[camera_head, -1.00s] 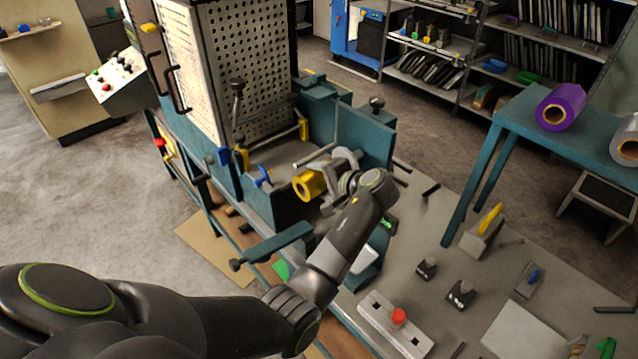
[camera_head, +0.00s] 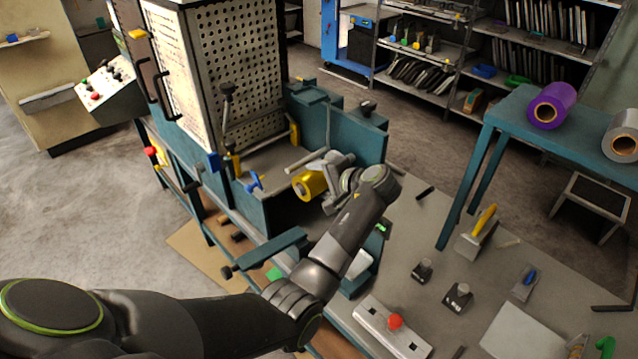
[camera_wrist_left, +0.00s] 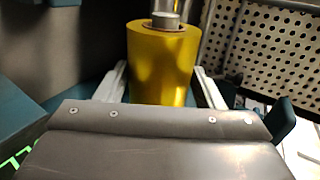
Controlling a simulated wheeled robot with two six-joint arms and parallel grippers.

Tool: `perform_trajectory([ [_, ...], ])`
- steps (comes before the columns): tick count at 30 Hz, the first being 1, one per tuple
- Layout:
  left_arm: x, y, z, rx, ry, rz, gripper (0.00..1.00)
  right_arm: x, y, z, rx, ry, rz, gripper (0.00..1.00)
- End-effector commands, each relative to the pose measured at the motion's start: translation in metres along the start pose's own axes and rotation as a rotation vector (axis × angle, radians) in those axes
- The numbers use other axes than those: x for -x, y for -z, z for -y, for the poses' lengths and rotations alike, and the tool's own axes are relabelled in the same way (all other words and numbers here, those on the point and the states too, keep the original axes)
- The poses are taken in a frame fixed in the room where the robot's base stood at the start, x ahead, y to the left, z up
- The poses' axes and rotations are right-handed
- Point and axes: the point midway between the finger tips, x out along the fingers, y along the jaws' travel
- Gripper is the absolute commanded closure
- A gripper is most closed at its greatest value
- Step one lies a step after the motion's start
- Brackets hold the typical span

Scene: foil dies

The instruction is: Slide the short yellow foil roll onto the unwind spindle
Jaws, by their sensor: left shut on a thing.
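The short yellow foil roll (camera_head: 309,186) is at the front of the blue-green press, one end of its core facing left. My left gripper (camera_head: 327,191) is shut on it from the right; its fingertips are mostly hidden by the wrist. In the left wrist view the yellow roll (camera_wrist_left: 160,70) stands between the two pale fingers of my left gripper (camera_wrist_left: 164,88). A silver round end (camera_wrist_left: 165,19) shows at the roll's core; I cannot tell how deep it sits there. A grey rod (camera_head: 307,160), possibly a spindle, sticks out leftward just behind the roll. My right gripper is not in view.
The press's perforated panel (camera_head: 243,75) rises behind the roll. A blue-green side plate (camera_head: 357,135) stands close to its right. A control box with a red button (camera_head: 395,321) and small tools lie on the bench. Purple (camera_head: 552,105) and silver (camera_head: 622,137) rolls rest on a side table.

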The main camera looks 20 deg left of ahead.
Motion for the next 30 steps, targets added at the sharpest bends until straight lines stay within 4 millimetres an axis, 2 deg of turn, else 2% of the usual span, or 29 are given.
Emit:
perform_trajectory([
  [17, 0.000, 0.014, 0.001, 0.002, 0.002, -0.001, 0.71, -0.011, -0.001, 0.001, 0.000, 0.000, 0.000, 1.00],
  [18, 0.001, 0.014, 0.001, 0.002, 0.002, -0.001, 0.34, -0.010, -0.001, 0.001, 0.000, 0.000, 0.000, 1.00],
  [23, 0.001, 0.014, 0.001, 0.002, 0.002, 0.000, 0.13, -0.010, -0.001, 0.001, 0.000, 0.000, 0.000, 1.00],
  [30, 0.000, 0.013, 0.000, 0.000, -0.001, 0.001, 0.13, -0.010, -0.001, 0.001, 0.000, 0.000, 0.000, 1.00],
])
